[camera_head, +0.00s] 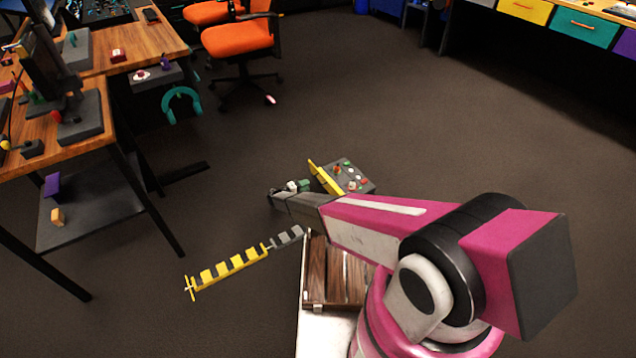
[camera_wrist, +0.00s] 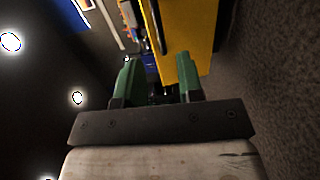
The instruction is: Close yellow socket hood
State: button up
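The yellow socket hood (camera_head: 325,178) stands raised at the left edge of a grey control panel (camera_head: 357,176) with several coloured buttons. My gripper (camera_head: 292,186) is at the left of the hood in the head view, small and partly hidden by my arm. In the wrist view my gripper (camera_wrist: 159,75) has its two green fingers apart with nothing between them. A large yellow surface, apparently the hood (camera_wrist: 192,35), lies ahead, behind the right finger. I cannot tell whether that finger touches it. The socket under the hood is not visible.
A yellow-and-dark striped bar (camera_head: 228,268) extends to the left below the gripper. A brown slatted wooden surface (camera_head: 338,275) is beside my arm. A wooden desk (camera_head: 85,125) stands at left, with an orange chair (camera_head: 238,38) behind. The floor between is open.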

aim_at(318, 180)
jog(key=x, duration=0.8)
jog(key=shift+w+d, duration=0.1)
grip_shut()
